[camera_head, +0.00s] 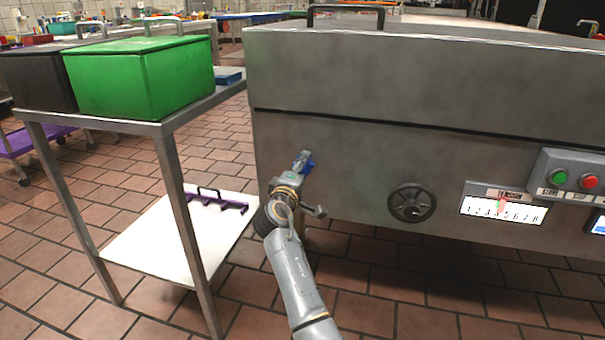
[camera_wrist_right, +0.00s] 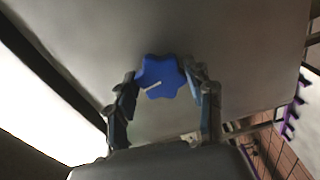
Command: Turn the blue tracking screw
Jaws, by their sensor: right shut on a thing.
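The blue tracking screw (camera_wrist_right: 160,77) is a lobed blue knob with a white line mark, on the steel side of the machine (camera_head: 350,150). In the head view only a bit of its blue (camera_head: 309,167) shows beside the fingers. My right gripper (camera_head: 303,163) reaches up to it near the machine's left end. In the right wrist view the two fingertips of this gripper (camera_wrist_right: 161,74) lie against opposite sides of the knob, shut on it. The white mark slants, its right end higher. My left gripper is in neither view.
A dark handwheel (camera_head: 411,203), a tension scale (camera_head: 503,210) with a red pointer and a button box (camera_head: 574,179) are to the right. A steel table (camera_head: 150,127) with a green bin (camera_head: 140,77) stands left; its lower shelf (camera_head: 150,245) holds a purple rack (camera_head: 218,202).

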